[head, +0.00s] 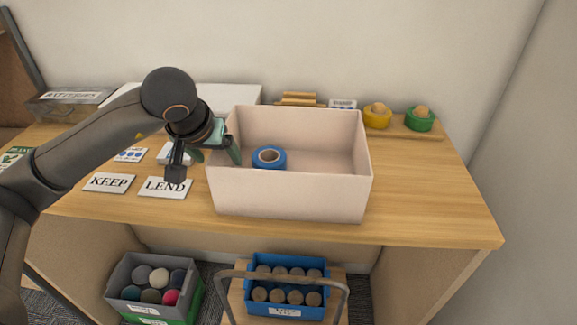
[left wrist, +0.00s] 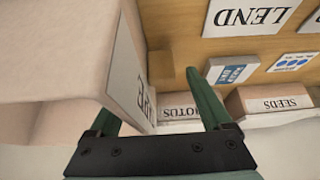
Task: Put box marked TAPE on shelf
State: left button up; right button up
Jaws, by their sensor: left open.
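The box marked TAPE (head: 290,195) is an open pale pink box upright on the wooden table, with a blue roll of tape (head: 268,158) inside. In the left wrist view a label with partly hidden letters shows on the box's side wall (left wrist: 130,80). My left gripper (head: 216,155) is open at the box's left wall, one green finger on the inner side and one outside. My right gripper is out of view. No shelf is clearly identifiable.
KEEP (head: 109,183) and LEND (head: 166,188) cards lie left of the box. A wooden board with yellow (head: 377,116) and green (head: 420,119) round items stands at back right. Table right of the box is clear. Grey (head: 117,287) and blue (head: 256,300) bins stand below.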

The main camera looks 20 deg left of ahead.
pick_arm(q)
jog(key=shift+w+f, duration=0.1)
jog(key=shift+f, duration=0.05)
grip_shut()
dwell(0.6)
